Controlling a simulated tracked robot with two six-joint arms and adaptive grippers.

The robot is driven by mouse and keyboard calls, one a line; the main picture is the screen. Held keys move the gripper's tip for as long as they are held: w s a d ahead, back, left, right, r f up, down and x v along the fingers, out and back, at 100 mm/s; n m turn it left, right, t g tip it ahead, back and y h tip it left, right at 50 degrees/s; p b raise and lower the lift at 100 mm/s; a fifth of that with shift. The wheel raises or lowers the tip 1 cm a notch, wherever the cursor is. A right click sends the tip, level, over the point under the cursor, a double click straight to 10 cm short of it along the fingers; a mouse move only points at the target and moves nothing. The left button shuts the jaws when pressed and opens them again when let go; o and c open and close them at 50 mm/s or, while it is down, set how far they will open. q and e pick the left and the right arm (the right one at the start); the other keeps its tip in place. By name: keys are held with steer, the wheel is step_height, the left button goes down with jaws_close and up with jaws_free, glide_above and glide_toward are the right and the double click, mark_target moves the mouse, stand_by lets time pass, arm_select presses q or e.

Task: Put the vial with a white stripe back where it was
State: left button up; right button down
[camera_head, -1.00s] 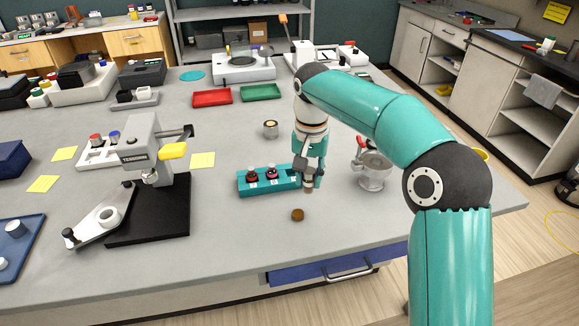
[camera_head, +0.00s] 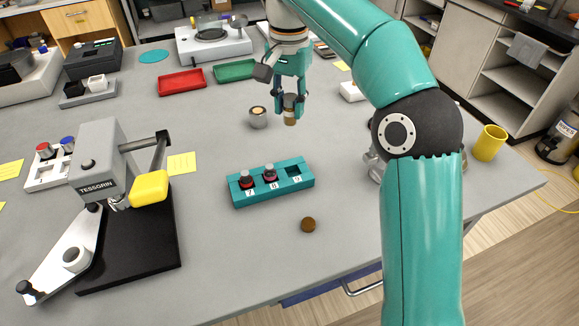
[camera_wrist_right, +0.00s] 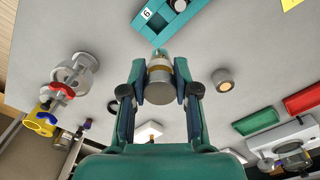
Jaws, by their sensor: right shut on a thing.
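My right gripper (camera_head: 290,102) is shut on a small vial (camera_head: 290,118), held behind the teal rack (camera_head: 236,193) and apart from it. In the wrist view the vial (camera_wrist_right: 160,83) sits between the fingertips, with a grey end and a pale band; whether that band is the white stripe I cannot tell for sure. Slot 9 (camera_head: 293,171) looks empty. My left gripper is not in view.
A small round pot (camera_head: 258,118) stands just left of the held vial. A brown disc (camera_head: 308,225) lies in front of the rack. A press (camera_head: 105,160) stands at left. Red (camera_head: 182,82) and green (camera_head: 236,70) trays lie behind. The table between pot and rack is clear.

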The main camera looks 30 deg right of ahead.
mark_target(293, 124)
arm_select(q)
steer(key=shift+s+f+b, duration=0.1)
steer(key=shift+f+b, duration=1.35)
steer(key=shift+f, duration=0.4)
arm_select(e)
steer(key=shift+s+d+f, duration=0.15)
steer(key=shift+f, duration=4)
steer(key=shift+s+d+f, duration=0.1)
steer(key=shift+f, duration=4)
steer(key=shift+f, duration=0.15)
steer(key=c, duration=0.9)
jaws_free()
steer(key=shift+o, duration=0.2)
arm_select(q)
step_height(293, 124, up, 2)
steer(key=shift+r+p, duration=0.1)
steer(key=shift+p, duration=1)
arm_select(e)
step_height(293, 124, up, 12)
steer(key=shift+r, duration=0.2)
steer(key=shift+w, duration=0.1)
